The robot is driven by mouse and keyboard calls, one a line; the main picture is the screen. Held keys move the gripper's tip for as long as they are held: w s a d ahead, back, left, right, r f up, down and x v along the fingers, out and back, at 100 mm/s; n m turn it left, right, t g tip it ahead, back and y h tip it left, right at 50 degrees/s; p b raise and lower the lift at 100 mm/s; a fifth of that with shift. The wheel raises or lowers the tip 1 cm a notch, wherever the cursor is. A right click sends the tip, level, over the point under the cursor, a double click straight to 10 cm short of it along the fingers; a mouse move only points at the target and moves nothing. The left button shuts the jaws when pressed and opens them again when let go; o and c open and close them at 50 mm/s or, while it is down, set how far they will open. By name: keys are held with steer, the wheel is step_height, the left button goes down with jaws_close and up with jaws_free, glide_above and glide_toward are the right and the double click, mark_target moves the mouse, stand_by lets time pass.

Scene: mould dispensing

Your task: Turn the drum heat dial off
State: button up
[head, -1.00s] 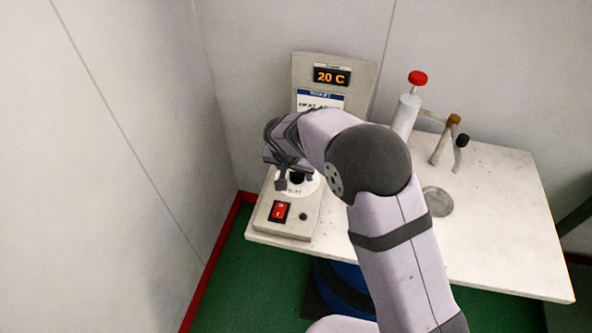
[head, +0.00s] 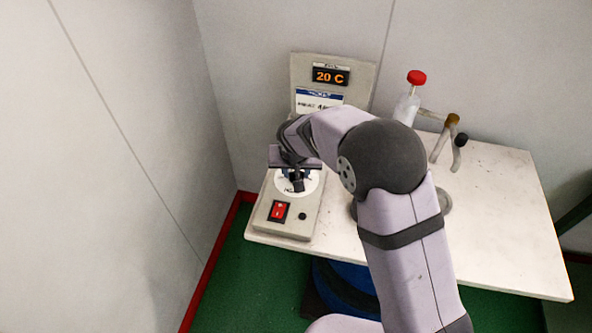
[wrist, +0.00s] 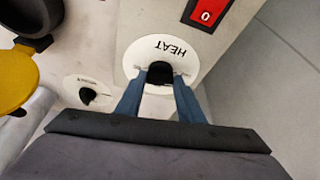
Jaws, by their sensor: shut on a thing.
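The drum heat dial (wrist: 159,77) is a black knob on a white round plate (wrist: 150,47) marked HEAT, upside down in the wrist view. The plate also shows in the head view (head: 313,182), on the beige control box (head: 290,222). My gripper (wrist: 160,82) is shut on the dial, with its two blue fingers on either side of it. In the head view my gripper (head: 297,183) is over the plate and hides part of the dial. The display (head: 331,76) above reads 20 C.
A second, smaller dial (wrist: 88,95) shows in the wrist view.

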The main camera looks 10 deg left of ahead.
steer(key=o, duration=1.1)
steer(key=shift+c, duration=0.2)
steer(key=shift+r, duration=0.1)
steer(key=b+v, duration=0.2)
steer(key=v, duration=0.5)
steer(key=shift+d, duration=0.15)
steer(key=s+d+f+m+g+h, duration=0.1)
steer(key=s+d, duration=0.3)
steer(key=d, duration=0.6)
steer(key=s+d+g, duration=0.1)
steer(key=s+d, duration=0.3)
steer(key=d, duration=0.6)
steer(key=s+d+f+g, duration=0.1)
steer(key=s+d, duration=0.3)
steer(key=s, duration=0.3)
steer(key=s+d+f+m+g, duration=0.1)
steer(key=s+d, duration=0.3)
steer(key=s, duration=0.2)
steer(key=shift+s+f, duration=0.35)
steer(key=shift+s, duration=0.05)
